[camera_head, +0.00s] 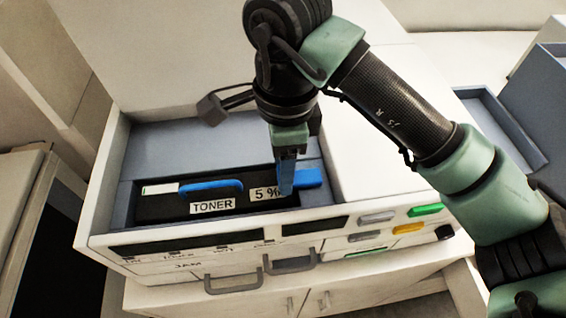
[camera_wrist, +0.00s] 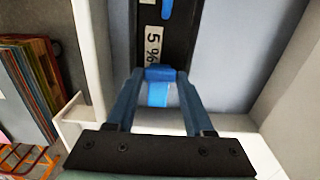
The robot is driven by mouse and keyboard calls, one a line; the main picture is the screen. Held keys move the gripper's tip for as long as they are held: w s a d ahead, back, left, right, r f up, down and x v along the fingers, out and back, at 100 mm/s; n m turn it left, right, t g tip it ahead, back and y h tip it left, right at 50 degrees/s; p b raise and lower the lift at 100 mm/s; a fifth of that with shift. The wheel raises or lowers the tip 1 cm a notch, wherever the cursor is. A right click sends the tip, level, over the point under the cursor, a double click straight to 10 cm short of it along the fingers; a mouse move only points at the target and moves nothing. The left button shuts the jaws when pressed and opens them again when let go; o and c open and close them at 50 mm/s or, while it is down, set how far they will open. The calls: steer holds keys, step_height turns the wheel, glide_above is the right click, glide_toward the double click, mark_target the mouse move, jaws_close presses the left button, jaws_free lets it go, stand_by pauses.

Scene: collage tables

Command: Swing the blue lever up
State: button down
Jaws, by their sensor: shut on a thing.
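The blue lever (camera_head: 309,178) is at the right end of the black toner cartridge (camera_head: 160,208), inside the open bay of the printer. It looks low and roughly level in the head view. My gripper (camera_head: 286,188) points down into the bay and is shut on the lever, hiding its left part. In the wrist view my two blue fingers (camera_wrist: 159,82) hold the lever (camera_wrist: 158,95) between their tips, just beside the "5 %" label.
A blue handle (camera_head: 212,185) stands on the cartridge left of the label. The front panel has coloured buttons (camera_head: 408,228) and grey pull handles (camera_head: 234,286). In the wrist view, coloured folders (camera_wrist: 28,85) stand at the left.

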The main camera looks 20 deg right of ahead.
mark_target(301, 176)
steer(key=shift+d, duration=0.1)
steer(key=y+b, duration=0.1)
steer(key=b, duration=0.1)
steer(key=d+t+y+b, duration=0.1)
steer(key=b, duration=0.1)
steer(key=shift+s+d+r+y+b, duration=0.15)
steer(key=shift+r+y+b, duration=0.1)
steer(key=shift+y+b, duration=0.15)
steer(key=y+b, duration=0.1)
steer(key=b, duration=0.1)
steer(key=d+y+b, duration=0.1)
steer(key=shift+s+d+r+t+y+b, duration=0.1)
steer(key=shift+s+r+t+y+b, duration=0.1)
steer(key=shift+r+t+y+b, duration=0.15)
steer(key=d+y+b, duration=0.1)
steer(key=y+b, duration=0.1)
steer(key=d+r+t+y+b, duration=0.1)
steer(key=y+b, duration=0.1)
steer(key=b, duration=0.1)
steer(key=s+d+y+b, duration=0.1)
steer(key=y+b, duration=0.1)
steer(key=shift+d+r+t+b, duration=0.15)
steer(key=shift+d+t+b, duration=0.1)
steer(key=shift+t+b, duration=0.1)
steer(key=shift+y, duration=0.25)
steer(key=shift+c, duration=1.4)
jaws_free()
steer(key=shift+d, duration=0.1)
